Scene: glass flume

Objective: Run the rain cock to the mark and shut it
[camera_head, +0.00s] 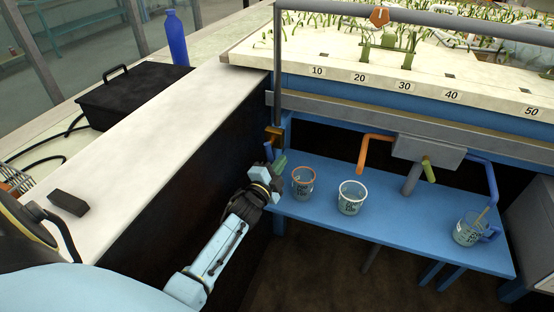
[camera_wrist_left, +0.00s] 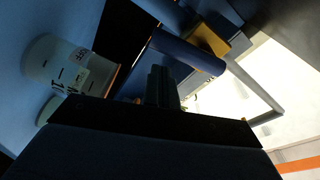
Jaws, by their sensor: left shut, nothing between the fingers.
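A brass cock (camera_head: 273,133) sits low on the grey upright pipe at the tank's left end, with a blue handle (camera_head: 268,151) hanging below it. In the left wrist view the brass body (camera_wrist_left: 209,38) and blue handle (camera_wrist_left: 188,52) are just beyond my fingers. My left gripper (camera_head: 279,164) is shut and empty, close below the handle; whether it touches is unclear. A clear beaker with a reddish rim (camera_head: 303,183) stands on the blue bench, right of the gripper. A marked beaker (camera_wrist_left: 60,66) shows in the left wrist view. Water levels are too small to read. My right gripper is out of view.
A white-rimmed beaker (camera_head: 351,199) and a blue-handled jug (camera_head: 466,230) stand on the blue bench (camera_head: 410,232). Orange (camera_head: 373,138) and blue (camera_head: 488,172) pipes hang above it. The planted bed (camera_head: 350,70) is overhead; a white-topped wall (camera_head: 160,130) lies left.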

